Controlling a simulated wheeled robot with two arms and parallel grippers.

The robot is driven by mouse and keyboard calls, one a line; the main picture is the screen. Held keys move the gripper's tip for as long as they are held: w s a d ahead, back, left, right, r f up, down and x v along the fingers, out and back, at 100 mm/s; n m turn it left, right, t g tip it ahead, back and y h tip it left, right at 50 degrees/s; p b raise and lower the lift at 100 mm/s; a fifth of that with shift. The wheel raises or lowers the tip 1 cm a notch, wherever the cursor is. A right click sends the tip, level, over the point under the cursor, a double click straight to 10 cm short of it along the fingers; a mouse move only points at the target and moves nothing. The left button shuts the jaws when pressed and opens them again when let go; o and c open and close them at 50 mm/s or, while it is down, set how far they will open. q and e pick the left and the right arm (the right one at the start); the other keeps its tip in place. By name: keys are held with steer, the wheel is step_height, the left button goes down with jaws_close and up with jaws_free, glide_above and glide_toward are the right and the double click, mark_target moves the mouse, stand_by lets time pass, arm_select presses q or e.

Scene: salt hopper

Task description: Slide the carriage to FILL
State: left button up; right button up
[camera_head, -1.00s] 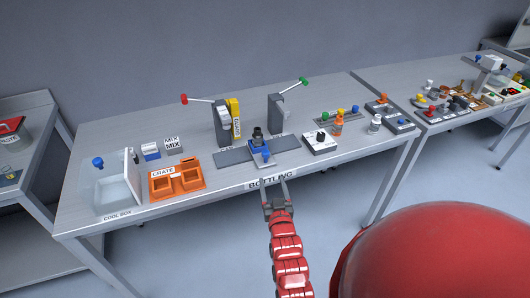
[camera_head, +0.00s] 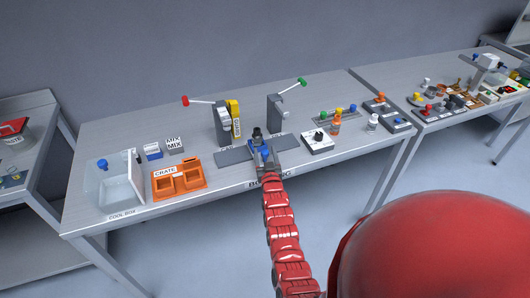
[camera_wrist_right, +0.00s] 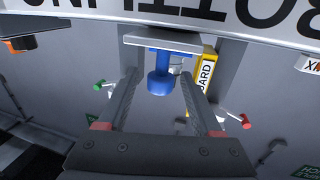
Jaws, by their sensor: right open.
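The blue carriage (camera_head: 257,146) sits about midway along a grey flat track (camera_head: 234,155) on the bench, with a dark bottle-like piece (camera_head: 257,133) standing on it. Its blue knob (camera_head: 265,152) faces the bench's front edge. My right gripper (camera_head: 265,160) is at the front of the carriage and partly covers it. In the right wrist view the open gripper (camera_wrist_right: 159,78) has the blue knob (camera_wrist_right: 160,82) between its two fingers, with a visible gap on each side. No FILL label is readable. My left gripper is not in view.
Behind the track stand two dark posts, one with a red-tipped lever (camera_head: 184,100) and one with a green-tipped lever (camera_head: 302,83). An orange crate (camera_head: 178,185) stands to the left of the track. A white box with a black knob (camera_head: 317,143) stands close to the right.

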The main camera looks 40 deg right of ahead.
jaws_close()
stand_by(0.4)
steer(key=shift+f, duration=0.1)
stand_by(1.0)
